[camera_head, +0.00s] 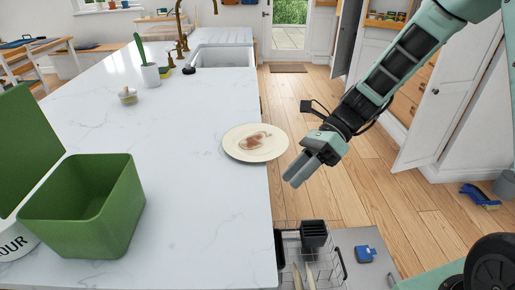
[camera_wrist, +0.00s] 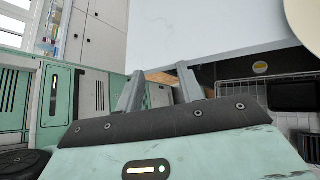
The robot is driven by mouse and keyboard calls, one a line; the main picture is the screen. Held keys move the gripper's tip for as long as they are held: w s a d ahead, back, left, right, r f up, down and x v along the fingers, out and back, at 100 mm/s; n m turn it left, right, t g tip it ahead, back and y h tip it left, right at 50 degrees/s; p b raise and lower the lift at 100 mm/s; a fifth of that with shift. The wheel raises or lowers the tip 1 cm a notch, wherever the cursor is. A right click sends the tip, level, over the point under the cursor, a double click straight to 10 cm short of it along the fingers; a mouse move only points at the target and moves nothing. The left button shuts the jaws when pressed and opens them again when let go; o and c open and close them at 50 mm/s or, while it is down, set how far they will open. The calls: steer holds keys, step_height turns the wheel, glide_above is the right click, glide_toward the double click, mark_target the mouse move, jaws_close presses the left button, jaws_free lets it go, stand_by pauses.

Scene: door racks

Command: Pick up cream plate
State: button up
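The cream plate (camera_head: 233,149) lies flat near the right edge of the white marble counter, with a brownish smear on its middle. A cream rounded edge of it also shows at the top right of the wrist view (camera_wrist: 306,22). My gripper (camera_head: 296,176) is to the right of the plate, past the counter edge, apart from it. In the wrist view the two grey fingers (camera_wrist: 160,88) stand apart with nothing between them, so it is open and empty.
A green bin (camera_head: 88,205) stands on the counter at left. An open dishwasher rack (camera_head: 310,262) is below the counter edge. A sink (camera_head: 222,57) is at the far end. The counter around the plate is clear. An open cupboard door (camera_head: 440,105) is at right.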

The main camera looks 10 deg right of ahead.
steer(key=w+d+f+m+t+y+b, duration=0.3)
steer(key=w+d+f+m+t+y, duration=0.25)
steer(key=w+d+m, duration=0.5)
steer(key=m+t+b, duration=0.1)
steer(key=m+t, duration=0.5)
steer(key=m, duration=0.3)
glide_toward(282, 146)
steer(key=shift+g+y, duration=0.25)
steer(key=x, duration=0.2)
steer(key=p+x, duration=0.1)
steer(key=x, duration=0.1)
steer(key=f+x, duration=0.1)
steer(key=x, duration=0.1)
steer(key=shift+w, duration=0.5)
steer(key=shift+p+x, duration=0.6)
steer(key=shift+x, duration=2.15)
steer(key=shift+w, duration=0.2)
steer(key=shift+c, duration=0.4)
steer(key=shift+r, duration=0.1)
jaws_close()
